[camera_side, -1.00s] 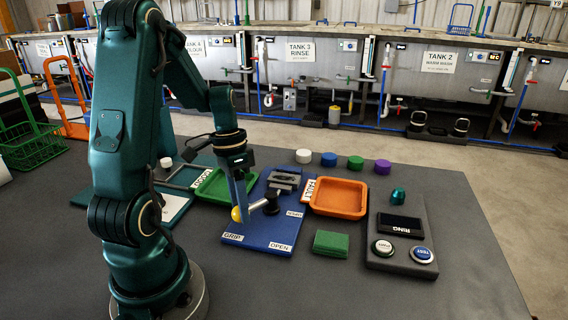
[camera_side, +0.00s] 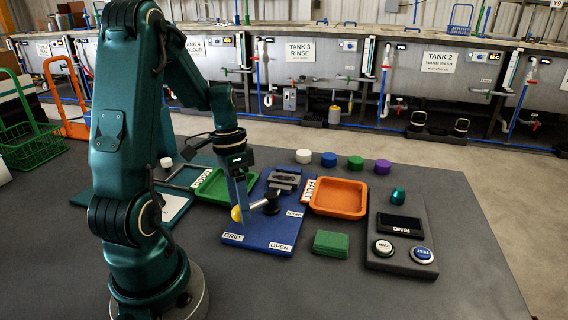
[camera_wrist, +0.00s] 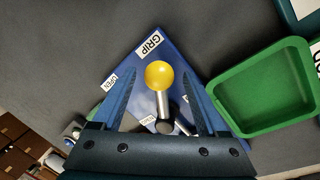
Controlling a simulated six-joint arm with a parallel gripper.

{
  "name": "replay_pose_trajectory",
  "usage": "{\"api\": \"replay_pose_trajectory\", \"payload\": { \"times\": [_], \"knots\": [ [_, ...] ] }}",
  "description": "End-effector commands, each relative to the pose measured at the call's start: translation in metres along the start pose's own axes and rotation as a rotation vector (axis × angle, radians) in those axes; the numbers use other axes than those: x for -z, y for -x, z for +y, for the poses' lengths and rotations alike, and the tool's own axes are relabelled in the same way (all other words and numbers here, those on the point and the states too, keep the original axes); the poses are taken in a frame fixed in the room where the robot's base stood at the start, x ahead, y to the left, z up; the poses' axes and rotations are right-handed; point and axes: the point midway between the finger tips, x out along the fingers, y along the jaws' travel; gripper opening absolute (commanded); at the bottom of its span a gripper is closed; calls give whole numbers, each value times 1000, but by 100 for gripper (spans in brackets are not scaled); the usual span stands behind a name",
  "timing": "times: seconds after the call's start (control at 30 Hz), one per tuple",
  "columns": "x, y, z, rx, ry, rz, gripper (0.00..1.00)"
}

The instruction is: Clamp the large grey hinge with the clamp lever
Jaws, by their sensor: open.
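The clamp lever (camera_side: 258,205) is a metal rod with a yellow ball knob (camera_side: 236,214) and a black pivot, on a blue base plate (camera_side: 262,238) marked GRIP and OPEN. The knob end lies near the GRIP label. A grey part (camera_side: 284,182), seemingly the large hinge, lies at the plate's far end; details are too small to tell. My gripper (camera_side: 240,205) points down at the knob. In the wrist view the open blue fingers (camera_wrist: 163,90) stand on either side of the yellow knob (camera_wrist: 159,75) and rod, with gaps on both sides.
A green tray (camera_side: 208,205) is left of the plate and an orange tray (camera_side: 340,212) is right. A green block (camera_side: 331,243) lies in front of the orange tray. A grey button panel (camera_side: 401,262) stands farther right. Coloured discs (camera_side: 329,159) line the back.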

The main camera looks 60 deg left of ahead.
Motion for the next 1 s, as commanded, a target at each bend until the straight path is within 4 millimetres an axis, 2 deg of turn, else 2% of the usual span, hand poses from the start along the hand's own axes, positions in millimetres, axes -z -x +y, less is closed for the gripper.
{"api": "replay_pose_trajectory", "payload": {
  "times": [0.43, 0.87, 0.97, 1.0],
  "knots": [
    [1, 47, -1, 5, -1, 3, 76],
    [2, 51, 2, 3, -11, 0, 76],
    [10, 58, 12, 34, -72, 14, 76],
    [15, 63, 20, 55, -115, 24, 76]
  ]
}}
